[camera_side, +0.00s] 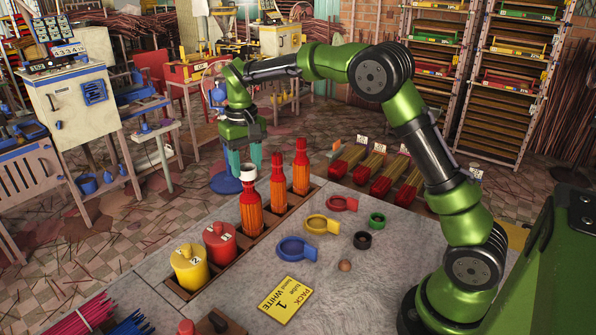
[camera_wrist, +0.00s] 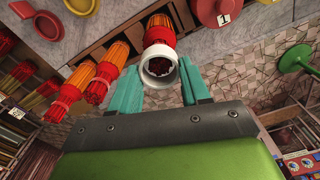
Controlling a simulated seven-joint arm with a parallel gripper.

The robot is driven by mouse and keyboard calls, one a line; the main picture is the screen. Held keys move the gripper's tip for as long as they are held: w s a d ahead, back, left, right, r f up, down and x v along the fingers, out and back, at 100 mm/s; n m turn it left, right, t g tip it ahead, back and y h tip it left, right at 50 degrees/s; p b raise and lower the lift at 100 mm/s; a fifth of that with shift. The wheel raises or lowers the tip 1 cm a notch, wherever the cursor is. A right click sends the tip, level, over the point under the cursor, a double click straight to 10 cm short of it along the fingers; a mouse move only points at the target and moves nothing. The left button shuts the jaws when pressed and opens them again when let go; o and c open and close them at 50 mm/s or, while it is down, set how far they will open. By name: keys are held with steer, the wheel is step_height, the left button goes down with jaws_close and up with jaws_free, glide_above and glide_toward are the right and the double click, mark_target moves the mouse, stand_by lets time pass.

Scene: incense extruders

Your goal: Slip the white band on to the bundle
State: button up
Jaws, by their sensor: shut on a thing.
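The white band (camera_side: 249,172) is a short ring at the top end of the nearest orange-and-red bundle (camera_side: 250,212), which stands upright in the rack. In the wrist view the white band (camera_wrist: 146,79) sits between the teal fingers of my gripper (camera_wrist: 160,68), which is shut on it. The bundle's red end shows inside the ring, and its orange sticks (camera_wrist: 158,22) show behind. I cannot tell whether the band is around the tip or just above it. In the side view my gripper (camera_side: 245,160) points down over the bundle.
Two similar bundles (camera_side: 278,185) (camera_side: 301,168) stand close by in the same rack. Red (camera_side: 220,243) and yellow (camera_side: 189,268) labelled pots stand on the other side. Loose blue (camera_side: 297,249), yellow and red handled rings, black and green rings, and a "WHITE 1" card (camera_side: 286,300) lie on the grey top.

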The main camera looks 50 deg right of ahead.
steer(key=shift+f, duration=0.6)
steer(key=o, duration=1.1)
steer(key=shift+c, duration=0.2)
steer(key=shift+r, duration=0.1)
steer(key=shift+r, duration=3.45)
